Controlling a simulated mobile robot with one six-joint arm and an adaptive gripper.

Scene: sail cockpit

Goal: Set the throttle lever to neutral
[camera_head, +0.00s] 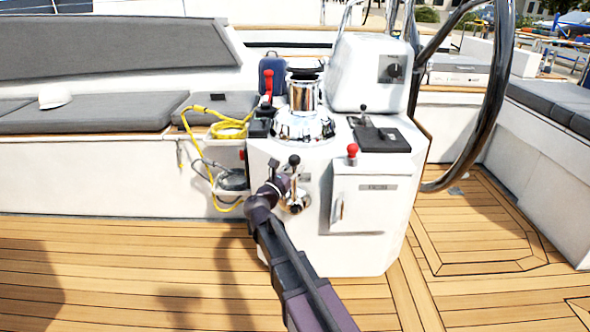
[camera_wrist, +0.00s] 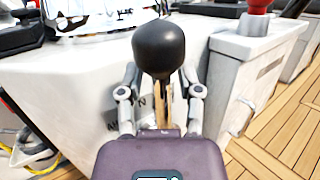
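The throttle lever has a round black knob (camera_head: 294,160) and stands on the front face of the white console (camera_head: 350,255). In the wrist view the black knob (camera_wrist: 159,48) is large and central, with its stem running down below it. My gripper (camera_head: 284,186) is at the lever, seen end-on from behind in the head view. In the wrist view my gripper (camera_wrist: 160,85) is open, with one finger on each side of the lever. Contact with the stem cannot be told. A label with an "N" (camera_wrist: 142,103) shows on the panel behind, partly hidden.
A red-knobbed lever (camera_head: 352,152) sits above a white cabinet door (camera_head: 358,205) to the right. A chrome winch (camera_head: 304,105) stands on top. A yellow rope (camera_head: 232,125) hangs at the left. The steering wheel (camera_head: 490,100) rises at the right. The teak floor (camera_head: 110,270) is clear.

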